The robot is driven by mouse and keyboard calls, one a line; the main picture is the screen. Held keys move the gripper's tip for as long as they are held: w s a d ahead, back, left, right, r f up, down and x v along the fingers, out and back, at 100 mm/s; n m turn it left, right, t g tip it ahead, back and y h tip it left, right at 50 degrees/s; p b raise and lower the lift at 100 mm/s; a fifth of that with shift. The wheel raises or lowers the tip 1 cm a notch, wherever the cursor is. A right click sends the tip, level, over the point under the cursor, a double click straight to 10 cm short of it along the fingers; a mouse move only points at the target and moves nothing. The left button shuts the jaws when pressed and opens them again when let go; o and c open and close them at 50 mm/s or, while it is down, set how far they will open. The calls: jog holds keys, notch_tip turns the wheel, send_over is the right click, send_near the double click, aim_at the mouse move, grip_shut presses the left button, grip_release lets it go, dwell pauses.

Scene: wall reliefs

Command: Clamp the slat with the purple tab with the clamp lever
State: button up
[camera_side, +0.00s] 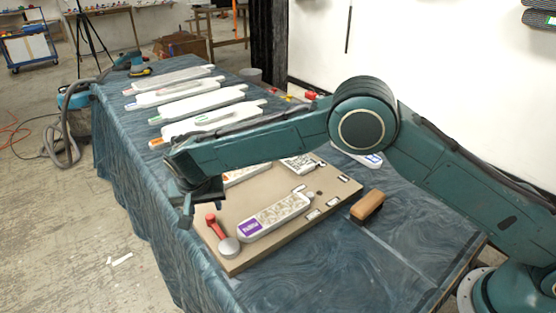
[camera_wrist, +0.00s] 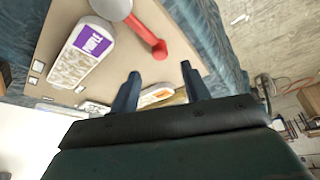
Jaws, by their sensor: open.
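The white slat with the purple tab (camera_side: 285,211) lies on the tan board, its purple end towards the board's front left. It also shows in the wrist view (camera_wrist: 72,66). The clamp lever (camera_side: 212,226) has a red handle and a round grey head, standing beside the purple end. In the wrist view the red lever (camera_wrist: 148,38) points away from the slat; I cannot tell whether the head touches the slat. My gripper (camera_side: 187,210) is open and empty, above the board's left edge near the red handle. Its two fingers (camera_wrist: 161,87) are apart in the wrist view.
The tan board (camera_side: 325,215) bears other slats, one with an orange end (camera_side: 246,174), partly hidden by my arm. A wooden-backed brush (camera_side: 367,205) lies right of the board. Several white slats (camera_side: 200,102) lie at the table's far end. The table (camera_side: 350,270) is clear in front.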

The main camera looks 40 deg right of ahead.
aim_at(210, 217)
jog(key=shift+x, duration=3.9)
grip_shut()
